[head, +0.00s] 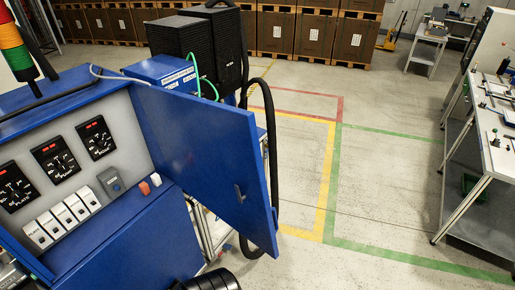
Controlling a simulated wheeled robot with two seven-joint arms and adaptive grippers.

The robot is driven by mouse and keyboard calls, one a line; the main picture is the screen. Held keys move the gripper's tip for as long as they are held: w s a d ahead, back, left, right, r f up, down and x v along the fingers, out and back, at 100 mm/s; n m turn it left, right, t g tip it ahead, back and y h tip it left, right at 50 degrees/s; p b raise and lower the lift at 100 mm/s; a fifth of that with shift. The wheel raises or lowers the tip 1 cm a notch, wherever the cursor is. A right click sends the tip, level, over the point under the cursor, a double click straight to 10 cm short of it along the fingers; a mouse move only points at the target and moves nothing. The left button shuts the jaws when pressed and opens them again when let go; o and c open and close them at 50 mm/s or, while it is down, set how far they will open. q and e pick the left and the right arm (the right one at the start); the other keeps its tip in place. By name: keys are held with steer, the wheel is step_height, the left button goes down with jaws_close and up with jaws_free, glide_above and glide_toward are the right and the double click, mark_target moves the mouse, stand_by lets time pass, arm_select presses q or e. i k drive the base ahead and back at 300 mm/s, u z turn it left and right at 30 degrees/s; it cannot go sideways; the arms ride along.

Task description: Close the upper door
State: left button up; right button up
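The upper door (200,140) is a blue panel on the blue control cabinet (70,120). It stands open, swung out to the right, with a small dark latch at its right side. The cabinet's grey inner panel (118,108) is exposed, with several black dials and a row of white switches. A blue lower front (150,245) sits below it and looks closed. Neither gripper can be made out. A dark rounded part shows at the bottom edge below the door, and greyish parts show at the bottom left corner; I cannot tell what they are.
A thick black hose (271,150) hangs behind the door's free edge. A signal light (14,45) stands at the cabinet's top left. Open floor (385,185) with coloured lines lies to the right, before a workbench (495,140). Brown crates (276,32) stand at the back.

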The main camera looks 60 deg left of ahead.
mark_target(208, 147)
steer(key=i, duration=1.75)
steer(key=u, duration=4)
steer(key=i, duration=0.5)
steer(key=u, duration=1.4)
